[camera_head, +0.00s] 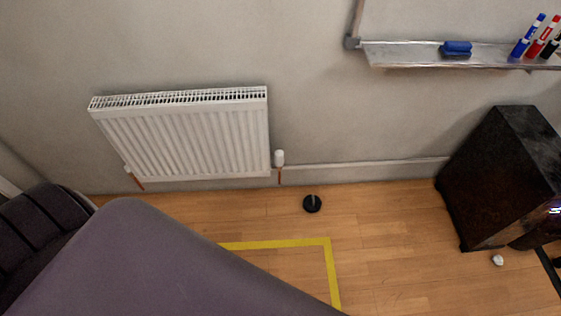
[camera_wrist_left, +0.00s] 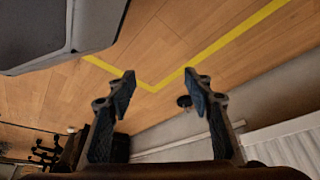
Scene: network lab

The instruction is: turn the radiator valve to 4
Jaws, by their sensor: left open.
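The white radiator (camera_head: 185,137) hangs on the wall at the left in the head view. Its white valve (camera_head: 279,158) stands upright at the radiator's lower right corner, above a copper pipe. The number on the valve is too small to read. In the left wrist view, part of the radiator (camera_wrist_left: 290,143) shows at the lower right, and the valve cannot be made out. My left gripper (camera_wrist_left: 159,84) is open and empty, its two fingers apart above the wooden floor, away from the valve. My right gripper is not in either view.
A black round doorstop (camera_head: 312,204) sits on the floor near the valve. Yellow tape (camera_head: 290,243) marks the floor. A dark cabinet (camera_head: 505,180) stands at the right. A whiteboard tray (camera_head: 410,54) with an eraser (camera_head: 456,48) and markers juts from the wall.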

